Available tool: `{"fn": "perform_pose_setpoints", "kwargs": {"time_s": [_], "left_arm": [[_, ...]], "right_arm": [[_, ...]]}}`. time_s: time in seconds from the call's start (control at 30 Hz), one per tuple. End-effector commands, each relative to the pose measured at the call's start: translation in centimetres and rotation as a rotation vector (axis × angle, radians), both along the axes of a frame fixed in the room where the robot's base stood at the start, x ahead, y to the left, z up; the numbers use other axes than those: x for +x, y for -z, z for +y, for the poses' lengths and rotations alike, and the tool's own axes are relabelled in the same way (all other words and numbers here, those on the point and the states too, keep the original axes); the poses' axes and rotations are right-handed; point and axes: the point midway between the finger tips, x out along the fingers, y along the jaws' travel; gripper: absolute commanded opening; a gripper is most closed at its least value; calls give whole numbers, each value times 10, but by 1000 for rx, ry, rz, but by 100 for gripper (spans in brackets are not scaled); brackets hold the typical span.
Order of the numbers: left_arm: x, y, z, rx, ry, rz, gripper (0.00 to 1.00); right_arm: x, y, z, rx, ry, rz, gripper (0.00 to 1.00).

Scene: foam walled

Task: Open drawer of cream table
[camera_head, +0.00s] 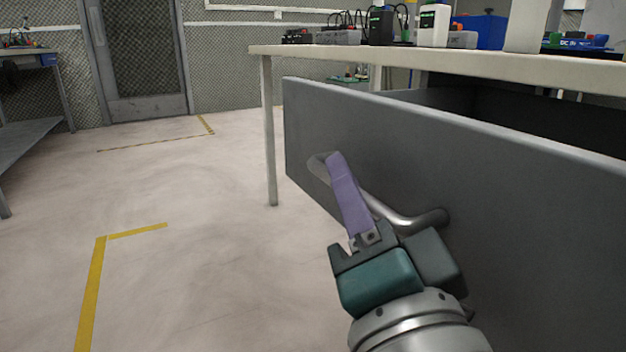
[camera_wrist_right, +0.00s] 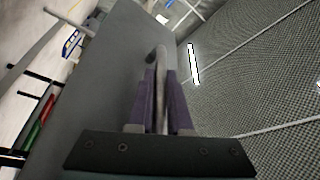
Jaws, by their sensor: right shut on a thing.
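The cream table (camera_head: 470,64) stands at the right in the head view. Its grey drawer (camera_head: 500,190) is pulled out, with a dark gap behind the front panel under the tabletop. The metal bar handle (camera_head: 405,220) runs across the drawer front. My right gripper (camera_head: 345,185) is shut on the handle, its purple finger lying across the bar. In the right wrist view the two purple fingers flank the handle (camera_wrist_right: 160,62), one on each side. My left gripper is not in view.
Several devices and boxes, among them a blue box (camera_head: 487,30), stand on the tabletop. A table leg (camera_head: 268,130) stands left of the drawer. A grey bench (camera_head: 35,130) is at the far left. The floor between is clear, with yellow tape lines (camera_head: 92,285).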

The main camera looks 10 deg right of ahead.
Motion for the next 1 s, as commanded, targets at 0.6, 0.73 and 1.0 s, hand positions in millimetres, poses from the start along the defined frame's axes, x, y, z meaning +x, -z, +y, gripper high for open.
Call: {"fn": "perform_pose_setpoints", "kwargs": {"time_s": [0.6,0.73,1.0], "left_arm": [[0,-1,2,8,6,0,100],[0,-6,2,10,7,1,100],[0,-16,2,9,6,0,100]], "right_arm": [[-3,1,0,-1,-1,2,30],[-20,4,-1,-4,-2,4,30],[-74,15,-2,-3,-2,4,30]]}}
